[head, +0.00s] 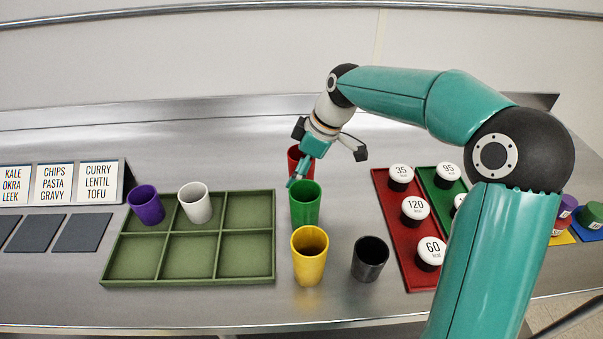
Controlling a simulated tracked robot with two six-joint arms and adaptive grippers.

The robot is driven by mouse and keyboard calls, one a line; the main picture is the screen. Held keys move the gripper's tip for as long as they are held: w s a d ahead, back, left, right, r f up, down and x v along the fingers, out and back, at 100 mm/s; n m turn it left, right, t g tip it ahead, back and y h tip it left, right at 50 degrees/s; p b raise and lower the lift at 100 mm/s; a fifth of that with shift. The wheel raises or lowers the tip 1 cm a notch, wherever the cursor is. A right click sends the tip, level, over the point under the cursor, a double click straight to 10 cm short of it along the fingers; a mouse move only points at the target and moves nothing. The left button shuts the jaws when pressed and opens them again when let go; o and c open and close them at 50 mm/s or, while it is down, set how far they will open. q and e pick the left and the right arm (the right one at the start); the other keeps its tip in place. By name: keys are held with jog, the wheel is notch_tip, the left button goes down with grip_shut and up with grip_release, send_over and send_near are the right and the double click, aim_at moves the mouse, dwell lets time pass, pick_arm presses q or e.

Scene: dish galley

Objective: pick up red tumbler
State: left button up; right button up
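The red tumbler (293,160) stands upright behind the green tumbler (305,207), right of the green tray's back right corner. Its right side and part of its rim are hidden by my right gripper. My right gripper (329,155) comes in from the right and is over and beside the red tumbler. Its dark finger parts are spread wide apart, and nothing shows held between them. Whether it touches the red tumbler cannot be told. My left gripper is not in view.
A yellow tumbler (309,262) and a black tumbler (370,259) stand in front. The green compartment tray (189,282) holds a purple tumbler (146,205) and a white tumbler (195,203). Right, a red tray (391,232) and a green tray (427,176) hold labelled white-topped items.

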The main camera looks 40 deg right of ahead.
jog(key=shift+w+a+f, duration=0.15)
jog(key=shift+f, duration=0.25)
jog(key=shift+c, duration=0.4)
jog(key=c, duration=0.9)
jog(key=shift+c, duration=0.2)
jog(key=shift+r, duration=0.1)
